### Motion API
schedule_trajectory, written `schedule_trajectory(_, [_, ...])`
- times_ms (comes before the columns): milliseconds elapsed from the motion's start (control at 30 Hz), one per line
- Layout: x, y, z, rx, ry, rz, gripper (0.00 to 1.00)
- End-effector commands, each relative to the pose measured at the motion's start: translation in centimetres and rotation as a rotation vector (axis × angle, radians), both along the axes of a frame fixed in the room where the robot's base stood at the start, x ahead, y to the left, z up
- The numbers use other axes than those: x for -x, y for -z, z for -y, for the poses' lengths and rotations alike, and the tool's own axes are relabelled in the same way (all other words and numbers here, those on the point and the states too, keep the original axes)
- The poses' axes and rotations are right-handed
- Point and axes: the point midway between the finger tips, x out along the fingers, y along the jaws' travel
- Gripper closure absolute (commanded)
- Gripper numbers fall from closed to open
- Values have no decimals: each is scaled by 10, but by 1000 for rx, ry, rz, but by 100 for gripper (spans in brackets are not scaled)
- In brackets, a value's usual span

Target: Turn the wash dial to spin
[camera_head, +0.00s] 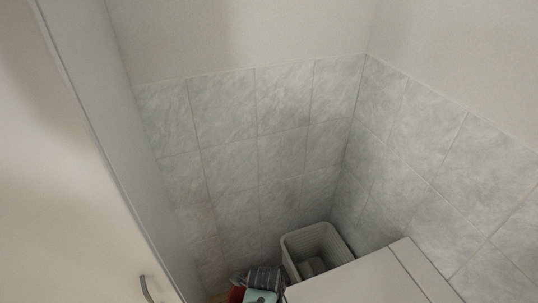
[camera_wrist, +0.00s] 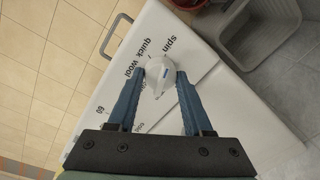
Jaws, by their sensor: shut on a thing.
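The white round wash dial (camera_wrist: 159,66) is in the middle of the wrist view, on the white top panel of the washing machine (camera_wrist: 205,62). Dark print lies around it: "spin" just above it, "quick" and "wool" to its upper left, numbers lower down. My gripper (camera_wrist: 160,76) has one blue finger on each side of the dial and is shut on it. In the head view a white machine top (camera_head: 360,282) shows at the bottom; the dial and gripper are not seen there.
A grey basket (camera_head: 312,250) stands in the tiled corner, also at upper right in the wrist view (camera_wrist: 268,28). Coloured items (camera_head: 258,284) lie beside it. A pale cabinet door with a handle (camera_head: 147,289) fills the left. A grey loop handle (camera_wrist: 113,38) projects from the machine's edge.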

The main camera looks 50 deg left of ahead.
Motion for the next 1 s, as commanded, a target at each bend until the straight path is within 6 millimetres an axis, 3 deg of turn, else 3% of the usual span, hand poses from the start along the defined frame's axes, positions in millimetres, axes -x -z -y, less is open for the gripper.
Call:
schedule_trajectory(67, [-1, -1, -1, -3, 2, 1, 100])
schedule_trajectory(100, [-1, -1, -1, -3, 2, 1, 48])
schedule_trajectory(267, [-1, -1, -1, -2, 1, 2, 20])
schedule_trajectory(667, [-1, -5, -1, -2, 0, 3, 20])
schedule_trajectory(1000, [3, -54, 0, -4, 0, 3, 20])
